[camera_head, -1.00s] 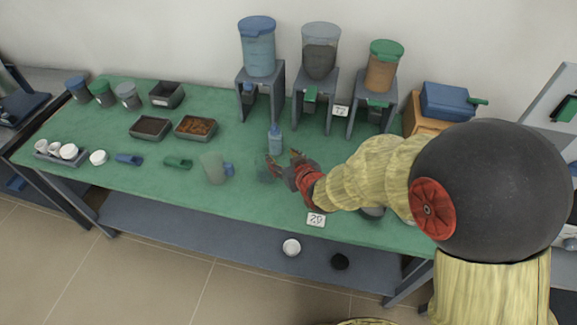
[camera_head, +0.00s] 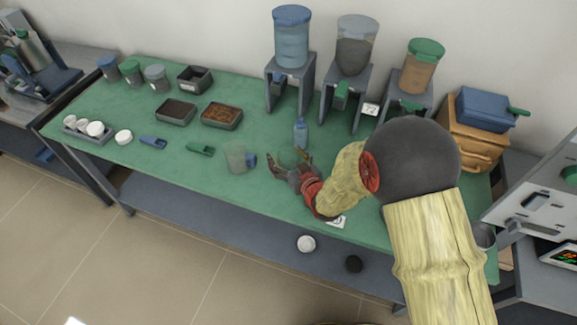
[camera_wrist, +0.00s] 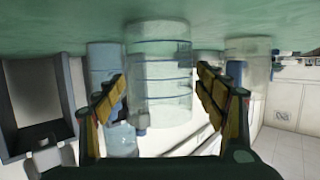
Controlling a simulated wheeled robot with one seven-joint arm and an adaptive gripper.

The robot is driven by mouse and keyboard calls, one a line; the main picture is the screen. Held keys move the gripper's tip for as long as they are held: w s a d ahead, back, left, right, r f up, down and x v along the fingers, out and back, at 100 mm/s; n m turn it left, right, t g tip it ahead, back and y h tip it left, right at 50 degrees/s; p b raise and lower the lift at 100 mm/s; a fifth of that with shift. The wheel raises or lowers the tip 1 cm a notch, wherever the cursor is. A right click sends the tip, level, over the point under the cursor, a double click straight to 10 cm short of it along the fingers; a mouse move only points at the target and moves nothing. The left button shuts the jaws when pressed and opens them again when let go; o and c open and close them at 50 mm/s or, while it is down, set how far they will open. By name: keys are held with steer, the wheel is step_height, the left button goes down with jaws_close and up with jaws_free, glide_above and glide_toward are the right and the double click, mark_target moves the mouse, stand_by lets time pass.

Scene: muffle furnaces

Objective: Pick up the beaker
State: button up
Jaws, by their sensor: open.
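The beaker (camera_head: 289,156) is a clear glass cylinder standing on the green table, beside a small blue bottle (camera_head: 301,135). My gripper (camera_head: 293,164) is open at the beaker, with its fingers partly covering it. In the wrist view, which appears upside down, the beaker (camera_wrist: 160,62) is a large clear cylinder with blue bands, between my two spread fingers (camera_wrist: 160,85). Gaps show between it and both fingertips. The blue bottle shows behind and left of it in that view.
A translucent jug with a blue handle (camera_head: 236,158) stands close to the left of my gripper. Blue and green scoops (camera_head: 200,149) lie further left. Dispensers on stands (camera_head: 291,75) line the back.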

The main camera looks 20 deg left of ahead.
steer(key=x, duration=0.2)
steer(key=shift+w+a+f, duration=0.15)
steer(key=shift+w+a, duration=0.1)
steer(key=c, duration=1.4)
